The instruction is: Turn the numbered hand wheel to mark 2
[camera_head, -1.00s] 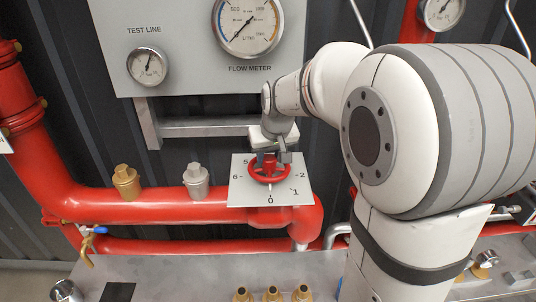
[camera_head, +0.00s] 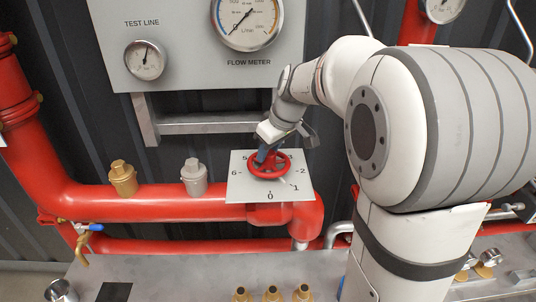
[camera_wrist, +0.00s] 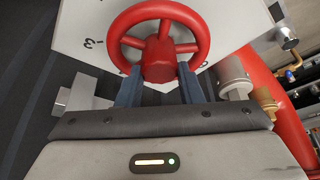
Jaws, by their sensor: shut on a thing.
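The red hand wheel (camera_head: 269,164) sits on a white square plate (camera_head: 237,191) with black numbers around its edge. A pale pointer (camera_head: 290,182) at the wheel's rim points close to mark 1, at the lower right. Mark 2 is farther up the plate's right side. My gripper (camera_head: 263,154) comes down on the wheel from above, its wrist turned. In the wrist view, its two blue-grey fingers (camera_wrist: 159,78) are shut on either side of the wheel's red hub (camera_wrist: 160,62). The gripper partly hides mark 5 and the plate's top.
A brass fitting (camera_head: 122,177) and a silver fitting (camera_head: 194,177) stand on the red pipe (camera_head: 150,207) left of the plate. The gauge panel (camera_head: 190,50) and a grey bracket (camera_head: 205,125) are behind. Several brass fittings (camera_head: 272,294) stand in front.

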